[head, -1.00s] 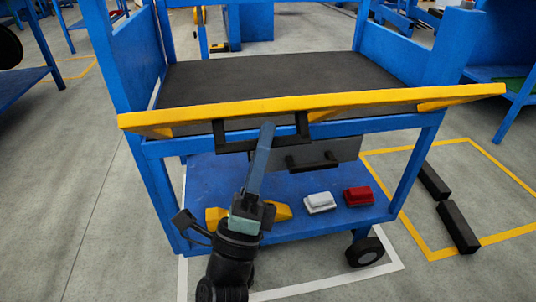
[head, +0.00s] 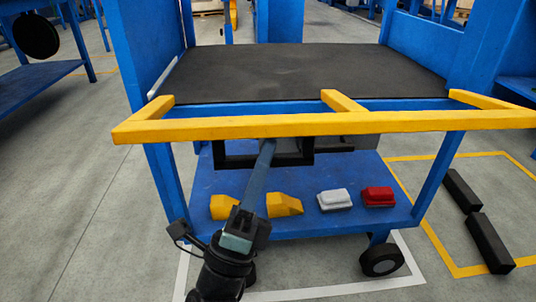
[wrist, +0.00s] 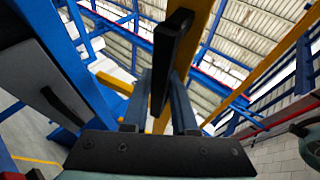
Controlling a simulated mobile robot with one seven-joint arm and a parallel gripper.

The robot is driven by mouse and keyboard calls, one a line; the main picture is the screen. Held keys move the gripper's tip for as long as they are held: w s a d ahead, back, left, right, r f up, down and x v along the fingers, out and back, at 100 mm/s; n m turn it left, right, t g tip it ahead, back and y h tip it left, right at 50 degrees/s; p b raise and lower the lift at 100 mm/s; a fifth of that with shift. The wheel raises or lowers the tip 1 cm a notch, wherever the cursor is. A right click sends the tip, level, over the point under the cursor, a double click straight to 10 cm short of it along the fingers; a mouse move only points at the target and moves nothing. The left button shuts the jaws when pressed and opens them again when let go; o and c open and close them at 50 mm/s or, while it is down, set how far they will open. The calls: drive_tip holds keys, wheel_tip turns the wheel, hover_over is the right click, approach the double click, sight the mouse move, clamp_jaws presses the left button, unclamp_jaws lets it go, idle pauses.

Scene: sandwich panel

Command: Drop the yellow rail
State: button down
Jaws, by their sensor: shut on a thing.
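The yellow rail (head: 320,123) runs across the front of the blue cart. Its short yellow arms (head: 343,101) show behind it, reaching back toward the cart's top. A black bar handle (head: 222,160) hangs below the rail. My gripper (head: 267,149) reaches up from below and is shut on this handle. In the wrist view, the handle (wrist: 171,62) runs between the two grey-blue fingers of my gripper (wrist: 168,85), with the yellow rail behind it. The rail hides the tops of the fingers in the head view.
The cart has a black mat (head: 310,72) on top. Its lower shelf (head: 295,215) carries yellow blocks (head: 284,205), a white item (head: 334,199) and a red item (head: 378,196). Black bars (head: 490,243) lie on the floor at right. A grey drawer (wrist: 45,75) shows in the wrist view.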

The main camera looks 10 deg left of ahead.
drive_tip(key=shift+s+h, duration=0.15)
drive_tip(key=shift+h, duration=0.15)
drive_tip(key=c, duration=0.8)
unclamp_jaws()
drive_tip(key=shift+r, duration=0.15)
drive_tip(key=p+v, duration=0.3)
drive_tip(key=v, duration=1)
